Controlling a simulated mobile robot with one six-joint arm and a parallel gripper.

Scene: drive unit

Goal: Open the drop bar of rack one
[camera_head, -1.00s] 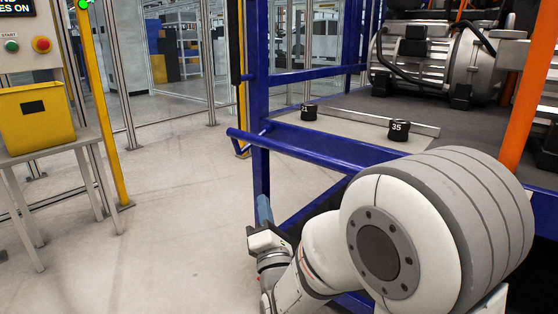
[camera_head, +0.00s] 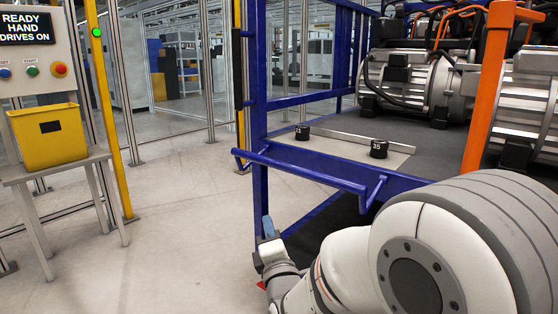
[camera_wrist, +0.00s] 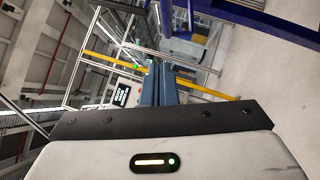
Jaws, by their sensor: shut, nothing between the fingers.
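A blue bar (camera_head: 305,170) runs low across the open front of the blue-framed rack (camera_head: 259,85), just below the deck edge. No rack number is readable. My gripper (camera_head: 266,227) is below the bar, near the rack's left front post, and appears apart from the bar. Its blue fingers are together and empty; they also show in the wrist view (camera_wrist: 158,84). A blue beam (camera_wrist: 262,18) crosses the top right of the wrist view; I cannot tell whether it is the bar.
Black cylinders marked 21 (camera_head: 302,132) and 35 (camera_head: 379,149) and a metal strip (camera_head: 350,139) lie on the deck. Motors (camera_head: 410,82) and an orange post (camera_head: 487,85) stand right. A yellow bin (camera_head: 50,137) sits on a stand left. Open floor (camera_head: 185,215) lies between.

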